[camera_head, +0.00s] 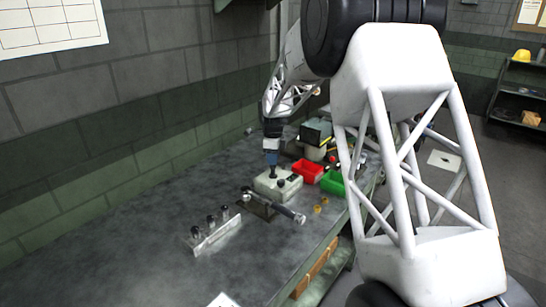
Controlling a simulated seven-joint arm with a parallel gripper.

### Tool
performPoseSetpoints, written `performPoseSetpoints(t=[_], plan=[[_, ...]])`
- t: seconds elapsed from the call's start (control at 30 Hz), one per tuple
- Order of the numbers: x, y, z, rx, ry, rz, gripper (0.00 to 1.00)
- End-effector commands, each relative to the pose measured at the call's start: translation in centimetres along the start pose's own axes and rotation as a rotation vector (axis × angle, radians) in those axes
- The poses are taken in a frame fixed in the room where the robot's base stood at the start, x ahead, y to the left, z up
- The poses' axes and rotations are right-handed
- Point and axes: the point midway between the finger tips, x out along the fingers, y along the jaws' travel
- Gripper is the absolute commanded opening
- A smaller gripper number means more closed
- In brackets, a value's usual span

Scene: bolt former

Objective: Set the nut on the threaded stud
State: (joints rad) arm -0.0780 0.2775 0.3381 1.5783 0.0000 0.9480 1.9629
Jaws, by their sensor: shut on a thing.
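My gripper (272,165) points down over the pale block (264,190) on the workbench. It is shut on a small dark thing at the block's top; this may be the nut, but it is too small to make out. Whether it touches the block, I cannot tell. A dark round piece (281,182) stands on the block just right of my gripper. I cannot make out which piece is the threaded stud. Two small brass-coloured pieces (318,208) lie on the bench to the right.
A pale rack (213,237) with dark-topped pegs stands at the front left. A dark fixture with a grey cylinder (288,212) lies in front of the block. Red (307,171) and green (332,182) bins sit to the right. The left of the bench (130,250) is clear.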

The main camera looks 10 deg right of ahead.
Motion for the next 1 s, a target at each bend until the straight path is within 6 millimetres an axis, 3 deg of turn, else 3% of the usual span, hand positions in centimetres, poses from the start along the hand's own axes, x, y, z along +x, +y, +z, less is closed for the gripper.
performPoseSetpoints(t=[0.97,1.0], plan=[[1.1,0.0,0.0,0.000,0.000,0.000,0.02],[1.1,0.0,0.0,0.000,0.000,0.000,0.29]])
